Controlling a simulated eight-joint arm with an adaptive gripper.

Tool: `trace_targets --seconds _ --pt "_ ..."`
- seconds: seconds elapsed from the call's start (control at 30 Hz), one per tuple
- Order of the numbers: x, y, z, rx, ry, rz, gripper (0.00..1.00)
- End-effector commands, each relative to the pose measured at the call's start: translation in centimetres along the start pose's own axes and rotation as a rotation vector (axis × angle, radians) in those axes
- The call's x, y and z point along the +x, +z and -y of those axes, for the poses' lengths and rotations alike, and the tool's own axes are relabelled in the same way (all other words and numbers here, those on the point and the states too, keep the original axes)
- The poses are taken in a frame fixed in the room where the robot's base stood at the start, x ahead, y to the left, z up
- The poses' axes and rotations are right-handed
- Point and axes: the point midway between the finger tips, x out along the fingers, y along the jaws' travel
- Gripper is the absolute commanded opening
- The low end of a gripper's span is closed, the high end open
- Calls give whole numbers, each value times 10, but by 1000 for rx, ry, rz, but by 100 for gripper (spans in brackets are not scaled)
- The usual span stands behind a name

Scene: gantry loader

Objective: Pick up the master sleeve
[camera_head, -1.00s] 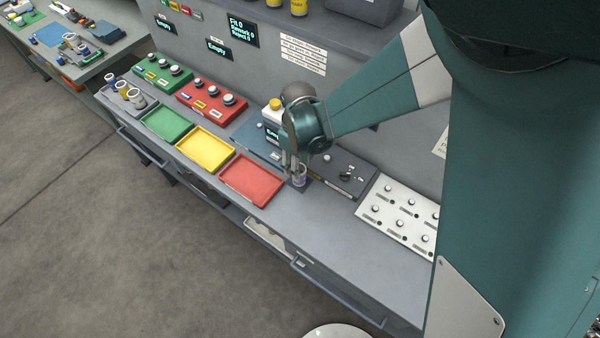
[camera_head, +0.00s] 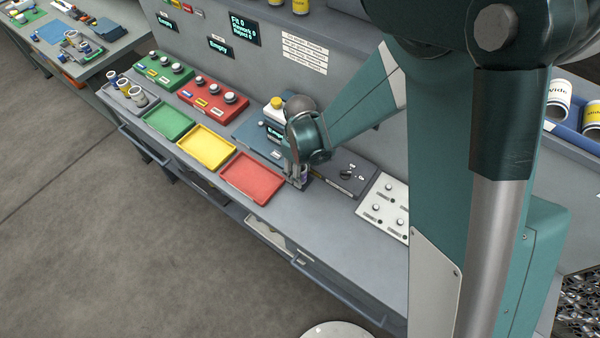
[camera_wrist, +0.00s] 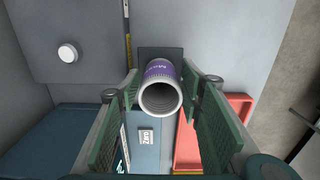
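The master sleeve (camera_wrist: 160,97) is a silver ring with a purple label, partly readable as "Ma". It stands on a small dark pad (camera_wrist: 176,54) and its open mouth faces the wrist camera. My gripper (camera_wrist: 160,85) has its green finger pads on either side of the sleeve. The pads are spread and look very close to its sides; I see no clear grip on it. In the head view my gripper (camera_head: 296,178) is low over the bench beside the red tray, and its fingers mostly hide the sleeve.
The red tray (camera_head: 252,178), yellow tray (camera_head: 206,147) and green tray (camera_head: 168,121) lie in a row to the left. A dark grey box (camera_head: 343,172) and a white panel with knobs (camera_head: 386,207) stand to the right. The front bench strip right of the gripper is clear.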

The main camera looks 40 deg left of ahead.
Motion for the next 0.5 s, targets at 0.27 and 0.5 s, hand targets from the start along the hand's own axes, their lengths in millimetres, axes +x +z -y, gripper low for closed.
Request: trace_targets --seconds 0.27,0.5 --pt "0 0 0 0 0 0 37" --pt "0 0 0 0 0 0 37"
